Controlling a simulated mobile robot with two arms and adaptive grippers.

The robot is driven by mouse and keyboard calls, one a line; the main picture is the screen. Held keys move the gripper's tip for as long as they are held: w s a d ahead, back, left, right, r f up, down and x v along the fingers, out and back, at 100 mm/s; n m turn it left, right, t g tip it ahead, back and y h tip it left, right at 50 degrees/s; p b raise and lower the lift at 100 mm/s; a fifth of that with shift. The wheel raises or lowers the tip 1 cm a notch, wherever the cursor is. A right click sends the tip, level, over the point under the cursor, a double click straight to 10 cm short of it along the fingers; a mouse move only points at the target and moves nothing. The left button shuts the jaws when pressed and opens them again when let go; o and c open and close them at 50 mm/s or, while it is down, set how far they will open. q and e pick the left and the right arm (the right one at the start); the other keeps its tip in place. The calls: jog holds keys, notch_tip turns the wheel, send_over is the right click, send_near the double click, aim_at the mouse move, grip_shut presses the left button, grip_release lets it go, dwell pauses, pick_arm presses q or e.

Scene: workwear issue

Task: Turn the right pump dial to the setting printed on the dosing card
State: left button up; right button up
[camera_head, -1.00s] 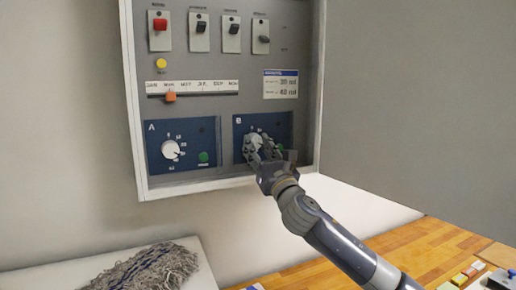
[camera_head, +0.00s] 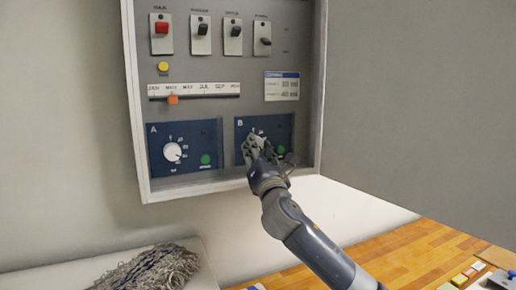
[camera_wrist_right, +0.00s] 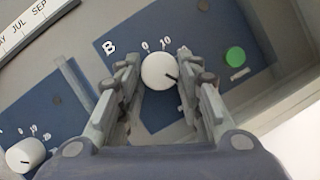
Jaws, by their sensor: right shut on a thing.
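The right pump dial (camera_wrist_right: 158,71), a white round knob on the blue panel marked B (camera_head: 243,153), sits between the fingers of my right gripper (camera_wrist_right: 164,78), which is shut on it. In the head view the gripper (camera_head: 256,148) covers most of this dial. My left gripper is not in view.
Panel A (camera_head: 151,143) has a similar white dial (camera_head: 172,152) and a green button (camera_head: 206,160). Another green button (camera_wrist_right: 235,57) is right of dial B. Above are switches, a yellow button (camera_head: 163,66) and an orange slider (camera_head: 173,100). A grey mop head (camera_head: 155,270) lies below.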

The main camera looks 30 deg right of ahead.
jog(key=shift+r+m+g+h+p, duration=0.15)
jog(key=shift+m+g+h+p, duration=0.3)
jog(key=shift+m, duration=1.15)
jog(key=shift+h, duration=0.35)
jog(key=o, duration=1.1)
jog(key=shift+c, duration=0.2)
jog(key=shift+s, duration=0.1)
jog(key=v, duration=1.2)
jog(key=shift+r, duration=0.1)
